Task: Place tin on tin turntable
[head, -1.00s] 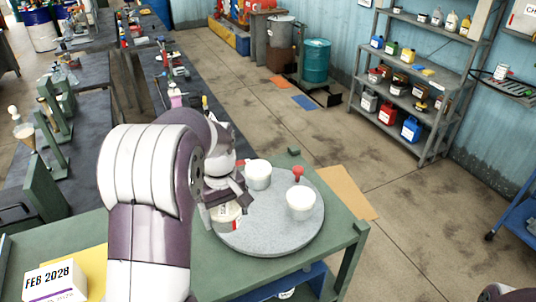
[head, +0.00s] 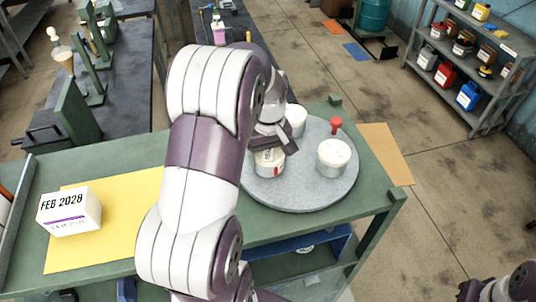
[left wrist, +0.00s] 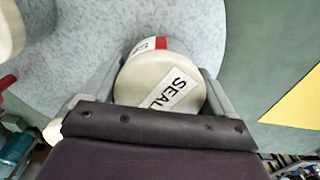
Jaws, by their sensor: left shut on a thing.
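A white tin (head: 269,164) with a cream lid and a red mark is at the left part of the grey round turntable (head: 300,195). My left gripper (head: 272,150) is shut on this tin. In the left wrist view the tin (left wrist: 163,82) is between both fingers, with "SEAL" lettering on its lid, above the speckled turntable (left wrist: 85,60). I cannot tell whether its base touches the turntable. Two other tins stand on the turntable, one at the right (head: 333,157) and one behind (head: 296,120), partly hidden by my gripper. My right gripper (head: 500,290) is at the lower right, cut off.
A red knob (head: 336,125) stands at the turntable's back right. A white box marked FEB 2028 (head: 69,211) sits on a yellow mat (head: 110,245) on the green table (head: 115,165). A shelf with containers (head: 470,60) stands farther back.

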